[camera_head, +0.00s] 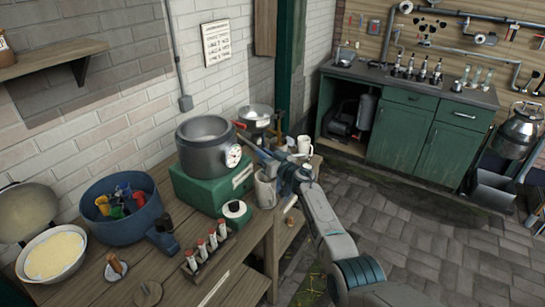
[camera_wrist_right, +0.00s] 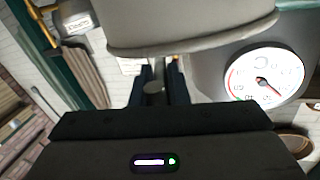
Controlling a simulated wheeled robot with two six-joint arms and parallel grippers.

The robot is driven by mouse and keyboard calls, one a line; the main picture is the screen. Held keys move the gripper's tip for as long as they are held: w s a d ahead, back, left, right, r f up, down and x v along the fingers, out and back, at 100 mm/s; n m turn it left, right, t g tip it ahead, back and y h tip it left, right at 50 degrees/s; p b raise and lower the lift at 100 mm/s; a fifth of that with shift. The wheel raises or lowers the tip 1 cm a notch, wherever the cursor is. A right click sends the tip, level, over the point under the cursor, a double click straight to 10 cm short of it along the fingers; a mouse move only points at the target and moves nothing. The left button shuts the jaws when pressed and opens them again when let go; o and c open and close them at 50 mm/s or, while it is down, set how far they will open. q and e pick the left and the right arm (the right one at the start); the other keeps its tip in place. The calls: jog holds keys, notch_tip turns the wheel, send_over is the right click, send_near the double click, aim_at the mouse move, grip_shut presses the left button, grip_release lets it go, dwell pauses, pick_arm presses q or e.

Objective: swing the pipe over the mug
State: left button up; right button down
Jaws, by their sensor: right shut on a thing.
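My right gripper (camera_head: 257,150) reaches in from the lower right to the front right of the grey pot. In the right wrist view its fingers (camera_wrist_right: 154,82) are closed on a small round grey end, which looks like part of the pipe (camera_wrist_right: 153,87). The rest of the pipe is hidden or too small to make out. A white mug (camera_head: 305,146) stands behind the gripper, to its right. A light grey mug-like vessel (camera_head: 265,191) stands just below the gripper at the table's right side. My left gripper is not in view.
The grey pot (camera_head: 205,148) with a dial gauge (camera_head: 233,156) sits on a green box (camera_head: 207,190), close beside the gripper. A silver bowl (camera_head: 256,113) is behind. A rack of several red-topped vials (camera_head: 208,250) stands in front. The floor (camera_head: 430,230) on the right is clear.

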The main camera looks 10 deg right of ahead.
jog(key=c, duration=1.4)
grip_release()
jog(key=shift+d, duration=0.1)
jog(key=shift+c, duration=0.2)
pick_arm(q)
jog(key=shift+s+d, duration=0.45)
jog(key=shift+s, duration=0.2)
